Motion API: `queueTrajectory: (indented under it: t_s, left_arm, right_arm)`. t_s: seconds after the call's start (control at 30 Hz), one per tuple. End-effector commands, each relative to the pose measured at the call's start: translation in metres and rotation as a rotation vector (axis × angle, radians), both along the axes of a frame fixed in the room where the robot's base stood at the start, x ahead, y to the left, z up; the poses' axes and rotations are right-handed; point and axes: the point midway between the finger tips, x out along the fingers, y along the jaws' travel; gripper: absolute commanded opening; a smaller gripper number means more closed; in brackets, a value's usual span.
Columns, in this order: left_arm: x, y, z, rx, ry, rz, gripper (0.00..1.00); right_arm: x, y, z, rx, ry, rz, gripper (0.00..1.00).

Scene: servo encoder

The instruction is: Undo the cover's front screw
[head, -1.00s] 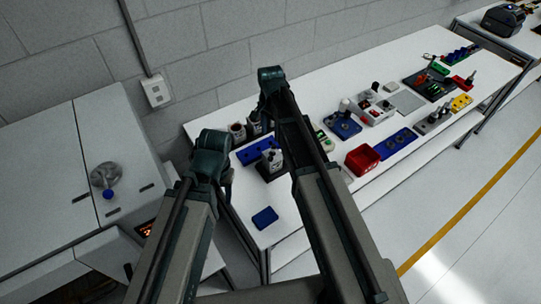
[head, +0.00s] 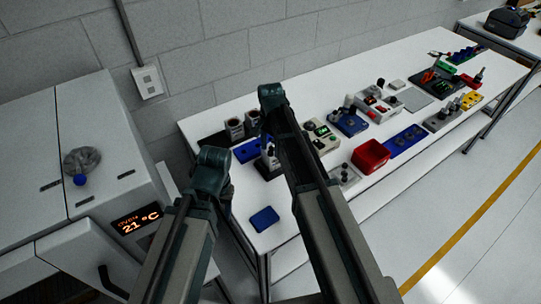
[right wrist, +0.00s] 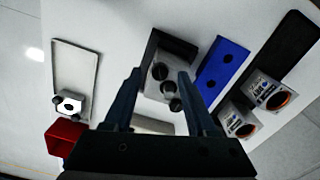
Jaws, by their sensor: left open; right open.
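A grey block with dark round knobs (right wrist: 160,82), which looks like the covered servo unit, sits on a dark base (right wrist: 172,46) in the right wrist view. My right gripper (right wrist: 160,77) is open, with one finger on each side of the block in the picture. I cannot tell whether the fingers touch it or which knob is the front screw. In the head view the unit (head: 268,161) is partly hidden behind my right arm. My left gripper (head: 223,189) is left of it, mostly hidden by its own wrist, and holds nothing that I can see.
A blue plate (right wrist: 222,68) and two labelled cups (right wrist: 236,122) stand close beside the unit. A blue dish (head: 264,218) lies near the table's front edge. A red bin (head: 371,156) and several other devices stand further right. A cabinet with a temperature display (head: 138,219) is at left.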

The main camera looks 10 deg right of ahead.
Motion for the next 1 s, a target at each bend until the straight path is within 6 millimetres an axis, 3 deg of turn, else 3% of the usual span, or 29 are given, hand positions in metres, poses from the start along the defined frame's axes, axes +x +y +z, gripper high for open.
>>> queueTrajectory:
  t_s: [0.07, 0.37, 0.6, 0.7, 1.0]
  left_arm:
    - [0.0, -0.0001, -0.0078, 0.0, 0.0, -0.001, 0.5]
    - [0.0, 0.0, -0.0071, 0.0, 0.0, -0.001, 0.5]
    - [0.0, 0.0, -0.0071, 0.0, 0.0, 0.0, 0.5]
    - [0.0, 0.0, -0.0071, 0.0, 0.0, 0.0, 0.5]
    - [0.0, 0.0001, -0.0071, 0.0, 0.0, 0.0, 0.5]
  right_arm:
    - [0.0, 0.0, -0.0078, 0.0, 0.0, 0.0, 0.57]
    - [0.0, 0.0, -0.0071, 0.0, 0.0, 0.0, 0.57]
    - [0.0, 0.0, -0.0071, 0.0, 0.0, 0.0, 0.14]
    - [0.0, 0.0, -0.0072, 0.0, 0.0, 0.0, 0.0]
    - [0.0, 0.0, -0.0072, 0.0, 0.0, 0.007, 0.0]
